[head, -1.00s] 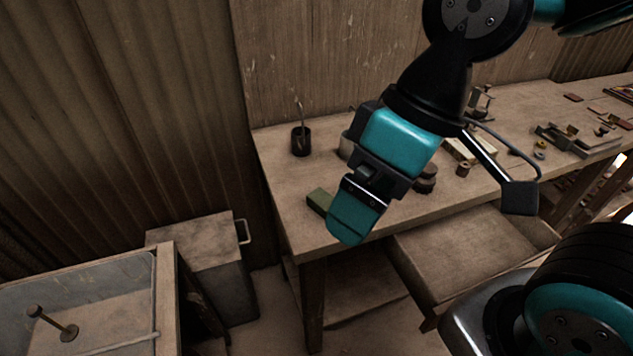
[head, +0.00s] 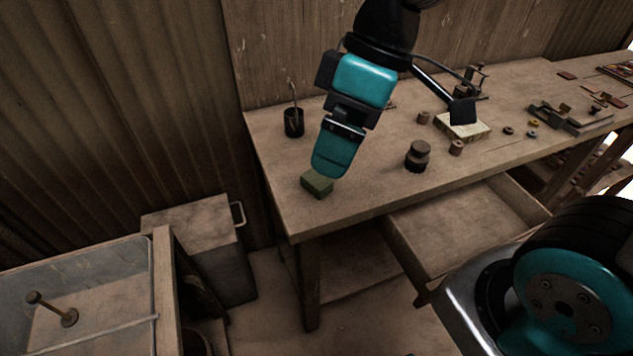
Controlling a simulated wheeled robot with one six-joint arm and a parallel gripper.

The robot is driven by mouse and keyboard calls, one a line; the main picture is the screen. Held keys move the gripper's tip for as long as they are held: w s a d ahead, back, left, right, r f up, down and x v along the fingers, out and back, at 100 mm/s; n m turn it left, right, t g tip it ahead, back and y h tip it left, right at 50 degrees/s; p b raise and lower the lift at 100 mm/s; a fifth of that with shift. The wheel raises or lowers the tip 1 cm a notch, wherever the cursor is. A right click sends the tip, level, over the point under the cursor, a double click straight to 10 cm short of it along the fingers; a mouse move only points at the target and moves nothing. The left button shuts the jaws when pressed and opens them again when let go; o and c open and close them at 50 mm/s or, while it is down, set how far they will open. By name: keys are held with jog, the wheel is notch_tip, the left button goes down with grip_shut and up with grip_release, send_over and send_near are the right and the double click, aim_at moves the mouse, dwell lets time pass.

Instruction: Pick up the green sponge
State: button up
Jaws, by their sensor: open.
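The green sponge (head: 317,184) is a small dull-green block lying on the wooden workbench (head: 345,212), near its left front corner. My gripper (head: 331,172) points downward just above and behind the sponge in the picture, its teal finger overlapping the sponge's upper right edge. Only one broad finger shows clearly; the other is hidden behind it. I cannot tell whether the finger touches the sponge. The sponge rests on the bench.
A black cup (head: 294,122) with a thin rod stands to the left. Dark stacked round weights (head: 417,156) and a pale box (head: 462,126) are to the right. An open drawer (head: 455,225) juts out below the bench front. A grey bin (head: 205,250) stands at lower left.

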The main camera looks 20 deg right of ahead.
jog(key=w+d+f+n, duration=0.3)
jog(key=w+n, duration=0.2)
jog(key=w, duration=0.5)
jog(key=n+g+p, duration=0.1)
jog(key=n, duration=0.6)
send_near(317, 178)
jog(key=p+x, duration=0.3)
jog(key=x, duration=0.2)
jog(key=shift+d+f, duration=0.1)
jog(key=shift+f, duration=0.05)
jog(key=shift+p+x, duration=1.55)
jog(key=shift+x, duration=1.1)
jog(key=c, duration=1)
notch_tip(317, 178, up, 20)
jog(key=b, duration=0.4)
jog(key=shift+s+b, duration=0.1)
jog(key=shift+b, duration=0.25)
